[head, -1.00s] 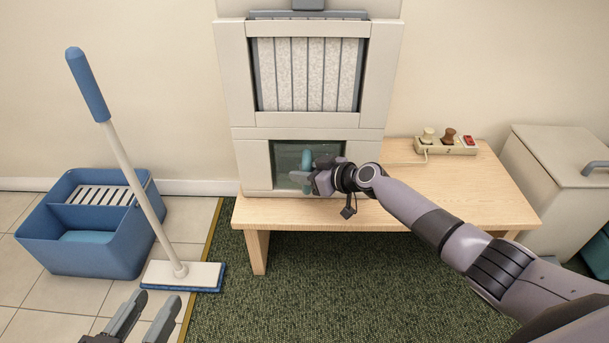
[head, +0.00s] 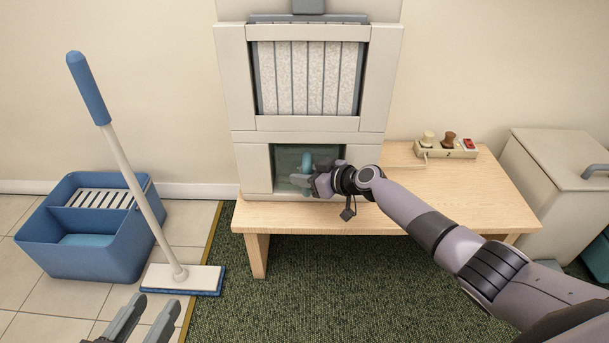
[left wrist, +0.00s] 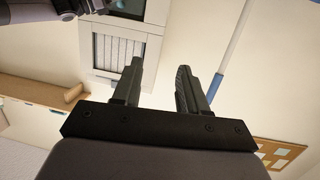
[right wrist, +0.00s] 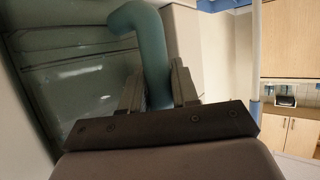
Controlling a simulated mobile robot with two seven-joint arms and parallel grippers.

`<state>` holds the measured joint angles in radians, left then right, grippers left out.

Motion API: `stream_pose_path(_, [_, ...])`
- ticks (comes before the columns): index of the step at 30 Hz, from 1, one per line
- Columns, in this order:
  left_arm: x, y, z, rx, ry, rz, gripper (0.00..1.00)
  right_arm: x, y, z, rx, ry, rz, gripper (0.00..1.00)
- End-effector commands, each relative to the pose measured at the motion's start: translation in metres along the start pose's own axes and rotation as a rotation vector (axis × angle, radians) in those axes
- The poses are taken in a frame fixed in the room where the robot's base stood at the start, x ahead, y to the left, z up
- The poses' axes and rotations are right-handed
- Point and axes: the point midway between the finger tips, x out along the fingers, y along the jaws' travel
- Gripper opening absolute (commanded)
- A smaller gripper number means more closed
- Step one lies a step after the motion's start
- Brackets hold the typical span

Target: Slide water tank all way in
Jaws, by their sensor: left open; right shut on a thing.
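The water tank (head: 288,163) is a translucent teal box in the lower opening of a white cabinet-like unit (head: 254,168). Its front looks roughly level with the opening, but my gripper hides part of it. A curved teal handle (head: 307,163) stands on the tank's front. My right gripper (head: 303,181) is shut on this handle; in the right wrist view the handle (right wrist: 152,55) passes between the two fingers. My left gripper (head: 146,318) is open and empty, low at the left of the head view, well away from the tank.
The unit stands on a wooden bench (head: 440,200) with a power strip (head: 445,149). A slatted filter panel (head: 308,77) sits above the tank opening. A blue bucket (head: 100,250) and a mop (head: 140,190) stand at left. A white bin (head: 555,180) stands at right. Green carpet in front is clear.

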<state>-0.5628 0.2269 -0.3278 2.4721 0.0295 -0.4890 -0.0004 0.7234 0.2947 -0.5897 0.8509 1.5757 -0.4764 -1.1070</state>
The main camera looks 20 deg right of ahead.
Motion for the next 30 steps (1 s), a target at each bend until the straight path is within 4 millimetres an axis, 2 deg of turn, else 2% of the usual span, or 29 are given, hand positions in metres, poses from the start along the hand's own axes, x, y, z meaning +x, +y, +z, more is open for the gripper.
stream_pose_path(4, [0.000, 0.000, 0.001, -0.001, -0.002, 0.000, 0.43, 0.000, 0.000, -0.002, -0.001, 0.003, 0.001, 0.00])
stream_pose_path(5, [0.000, 0.000, 0.001, -0.001, -0.003, 0.000, 0.43, 0.000, 0.000, -0.002, -0.001, 0.003, 0.001, 0.39])
stream_pose_path(6, [0.000, 0.000, 0.001, -0.001, -0.003, 0.000, 0.43, 0.000, 0.000, -0.002, -0.001, 0.003, 0.001, 0.52])
stream_pose_path(7, [0.000, 0.000, 0.001, -0.001, -0.003, 0.000, 0.43, 0.000, 0.001, -0.002, -0.001, 0.003, 0.001, 0.59])
stream_pose_path(17, [-0.001, 0.001, -0.001, -0.005, -0.005, 0.002, 0.43, -0.004, 0.003, -0.001, 0.002, 0.001, 0.008, 0.59])
stream_pose_path(30, [0.012, 0.011, -0.002, -0.135, -0.086, 0.051, 0.43, -0.053, 0.000, -0.003, -0.001, 0.000, -0.001, 0.59])
